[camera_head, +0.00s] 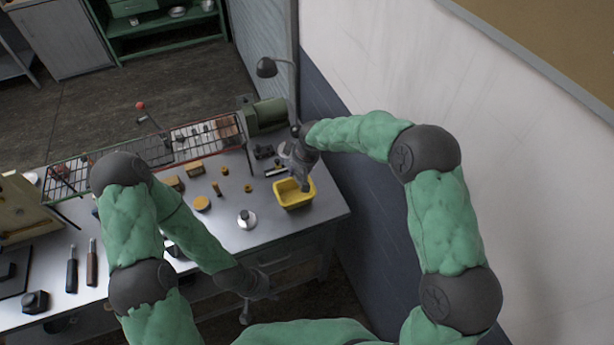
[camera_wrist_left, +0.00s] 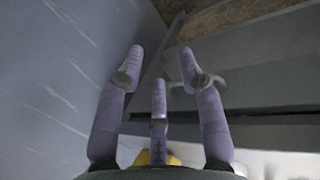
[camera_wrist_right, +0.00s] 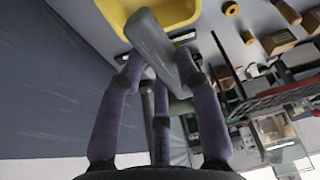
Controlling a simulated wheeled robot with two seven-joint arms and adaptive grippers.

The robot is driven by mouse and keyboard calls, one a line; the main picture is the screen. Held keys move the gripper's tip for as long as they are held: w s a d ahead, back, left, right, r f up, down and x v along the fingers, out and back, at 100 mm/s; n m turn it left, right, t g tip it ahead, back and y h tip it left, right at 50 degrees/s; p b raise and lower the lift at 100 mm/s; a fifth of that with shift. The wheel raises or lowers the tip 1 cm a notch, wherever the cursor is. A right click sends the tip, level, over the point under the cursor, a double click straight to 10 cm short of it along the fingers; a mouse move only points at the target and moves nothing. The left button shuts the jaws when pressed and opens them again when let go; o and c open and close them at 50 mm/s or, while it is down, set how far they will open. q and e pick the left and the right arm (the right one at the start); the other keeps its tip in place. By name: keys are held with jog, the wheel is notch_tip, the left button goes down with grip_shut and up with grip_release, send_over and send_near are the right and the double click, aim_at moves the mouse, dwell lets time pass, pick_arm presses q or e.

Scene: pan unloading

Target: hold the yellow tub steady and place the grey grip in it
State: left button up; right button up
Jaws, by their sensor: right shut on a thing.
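The yellow tub (camera_head: 286,197) stands on the workbench near its right end. My right gripper (camera_head: 299,163) is above the tub's far side, shut on the grey grip (camera_wrist_right: 152,42). In the right wrist view the grip slants from between the fingers, its far end overlapping the rim of the tub (camera_wrist_right: 112,14). In the head view the grip's end (camera_head: 304,184) shows over the tub; whether it touches the tub is unclear. My left gripper (camera_head: 268,292) is open and empty, low by the bench's front edge, apart from the tub. In the left wrist view its fingers (camera_wrist_left: 160,85) are spread.
A silver round part (camera_head: 246,219) and several small yellow pieces lie left of the tub. A desk lamp (camera_head: 267,68) and a green machine (camera_head: 266,115) stand behind. A wire rack (camera_head: 190,140) runs along the back. The wall (camera_head: 365,180) is close on the right.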

pick_arm(q)
jog(key=shift+m, duration=0.3)
jog(key=w+r, duration=0.1)
jog(key=w, duration=0.5)
jog(key=w+r, duration=0.2)
jog(key=w, duration=0.4)
jog(key=w+d+r, duration=0.1)
jog(key=w+r, duration=0.1)
jog(key=w, duration=0.3)
jog(key=shift+w+d, duration=0.1)
jog(key=shift+w, duration=0.3)
jog(key=w+d+r+n+y, duration=0.2)
jog(key=w+r+y, duration=0.1)
jog(key=w+r, duration=0.95)
send_near(295, 194)
jog(key=s+a+f, duration=0.2)
jog(key=a+f, duration=0.1)
jog(key=s+a+f, duration=0.1)
jog(key=f, duration=0.1)
jog(key=shift+a+f, duration=0.25)
jog(key=shift+a, duration=0.15)
grip_shut()
